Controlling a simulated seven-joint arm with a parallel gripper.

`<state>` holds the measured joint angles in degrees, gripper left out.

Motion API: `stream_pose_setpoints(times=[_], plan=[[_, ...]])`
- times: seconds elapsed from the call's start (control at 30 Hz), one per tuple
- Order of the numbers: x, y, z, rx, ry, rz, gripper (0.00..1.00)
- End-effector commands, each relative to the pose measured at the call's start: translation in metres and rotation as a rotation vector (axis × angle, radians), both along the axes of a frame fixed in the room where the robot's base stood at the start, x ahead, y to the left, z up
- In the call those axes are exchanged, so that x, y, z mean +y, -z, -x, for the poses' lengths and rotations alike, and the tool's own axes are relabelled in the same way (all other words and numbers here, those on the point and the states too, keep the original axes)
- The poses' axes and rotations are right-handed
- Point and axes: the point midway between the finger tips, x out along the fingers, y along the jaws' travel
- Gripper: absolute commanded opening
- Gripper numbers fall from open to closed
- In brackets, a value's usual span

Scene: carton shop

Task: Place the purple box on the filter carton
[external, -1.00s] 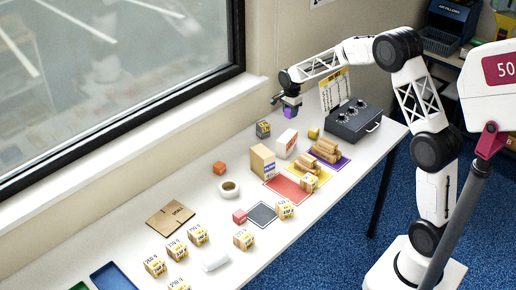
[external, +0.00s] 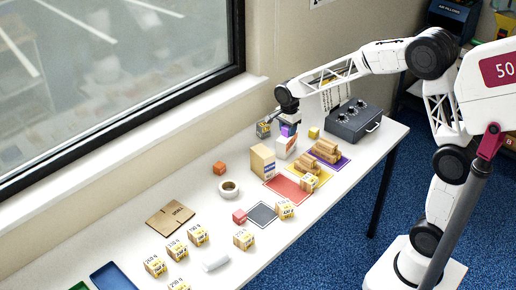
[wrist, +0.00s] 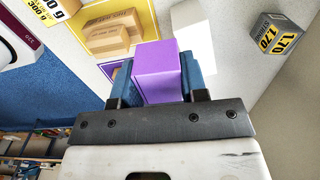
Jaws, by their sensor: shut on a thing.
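The purple box (external: 288,130) is held between the jaws of my gripper (external: 288,123). In the wrist view the purple box (wrist: 156,72) sits between the two blue finger pads (wrist: 158,85). It is just over a white carton (external: 285,147) with an orange mark; I cannot tell whether they touch. The white carton also shows behind the box in the wrist view (wrist: 195,38). A tan carton (external: 262,162) with a printed label stands upright beside it. I cannot read which of the two is the filter carton.
A grey weight-marked cube (external: 263,129) stands left of my gripper and a yellow cube (external: 314,132) to its right. A dark case with knobs (external: 352,122) is farther right. Stacked brown cartons (external: 326,150) lie on coloured mats in front.

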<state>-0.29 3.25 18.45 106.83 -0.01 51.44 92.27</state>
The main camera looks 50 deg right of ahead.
Motion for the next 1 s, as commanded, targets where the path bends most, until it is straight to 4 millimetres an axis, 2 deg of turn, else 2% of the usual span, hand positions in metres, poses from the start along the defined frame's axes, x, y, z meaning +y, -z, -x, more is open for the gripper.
stream_pose_setpoints(times=[0.03, 0.3, 0.6, 0.8, 1.0], plan=[[0.010, -0.003, 0.010, -0.001, -0.007, 0.000, 0.11], [0.053, -0.012, 0.062, 0.000, -0.021, 0.000, 0.11], [0.084, -0.017, 0.110, -0.001, -0.033, 0.000, 0.11], [0.091, -0.017, 0.124, 0.000, -0.035, 0.000, 0.11], [0.092, -0.017, 0.125, 0.000, -0.035, 0.000, 0.11]])
